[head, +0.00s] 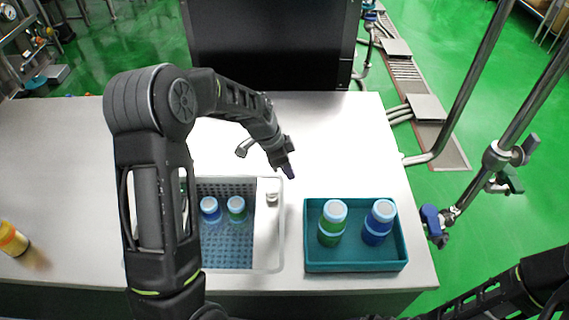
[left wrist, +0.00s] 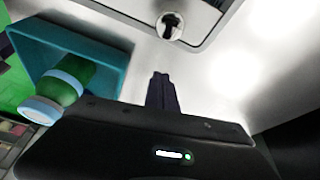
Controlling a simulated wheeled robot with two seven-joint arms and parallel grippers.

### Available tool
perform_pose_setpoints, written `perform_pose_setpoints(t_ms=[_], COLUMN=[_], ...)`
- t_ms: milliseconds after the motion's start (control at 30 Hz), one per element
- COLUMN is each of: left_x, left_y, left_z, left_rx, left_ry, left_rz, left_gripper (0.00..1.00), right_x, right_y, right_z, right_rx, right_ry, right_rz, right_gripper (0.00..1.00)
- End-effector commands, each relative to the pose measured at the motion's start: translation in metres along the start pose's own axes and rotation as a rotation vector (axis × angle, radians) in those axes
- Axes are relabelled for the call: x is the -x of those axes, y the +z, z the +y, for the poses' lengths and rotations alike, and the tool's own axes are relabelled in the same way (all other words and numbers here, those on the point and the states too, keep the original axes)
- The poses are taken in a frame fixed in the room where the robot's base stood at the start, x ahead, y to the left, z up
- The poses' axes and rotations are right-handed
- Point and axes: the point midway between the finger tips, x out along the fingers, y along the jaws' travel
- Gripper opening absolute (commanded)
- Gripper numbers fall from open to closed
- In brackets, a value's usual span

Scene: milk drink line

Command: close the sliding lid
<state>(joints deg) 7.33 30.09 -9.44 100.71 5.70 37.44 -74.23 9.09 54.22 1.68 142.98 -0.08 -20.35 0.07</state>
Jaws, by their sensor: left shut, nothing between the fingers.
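A white bin (head: 283,232) is set in the white counter, and its blue perforated inside shows with two bottles (head: 210,209) (head: 237,208) in it. A pale strip with a small round knob (head: 272,197) lies along the bin's right side; I take it as the sliding lid, with the bin open to its left. The knob also shows at the top of the left wrist view (left wrist: 170,25). My left gripper (head: 290,172) is shut and empty, above the counter just beyond and right of the knob, apart from it. It also shows in the left wrist view (left wrist: 161,92). My left arm hides the bin's left part.
A teal tray (head: 355,266) with two bottles (head: 333,222) (head: 379,222) stands right of the bin. A yellow-orange bottle (head: 12,239) is at the far left. A dark cabinet (head: 270,45) rises behind the counter. The counter behind the tray is clear.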

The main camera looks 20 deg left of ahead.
Motion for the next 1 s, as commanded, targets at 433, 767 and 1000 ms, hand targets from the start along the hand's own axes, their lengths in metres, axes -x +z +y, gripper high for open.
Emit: perform_pose_setpoints(t_ms=[433,767,1000], left_x=[-0.045,-0.042,-0.042], left_y=[0.025,0.038,0.038], left_z=[0.000,0.000,0.000], left_rx=[0.004,0.000,0.001], left_ry=[0.000,0.000,-0.001], left_rz=[-0.001,0.000,0.000], left_gripper=[0.00,0.00,0.00], right_x=[0.019,0.021,0.020], right_y=[0.000,0.001,0.001], right_z=[-0.007,-0.008,-0.007], right_rx=[0.000,-0.001,-0.001], right_ry=[0.000,0.002,0.002], right_rz=[-0.001,-0.003,-0.003], right_gripper=[0.82,0.82,0.82])
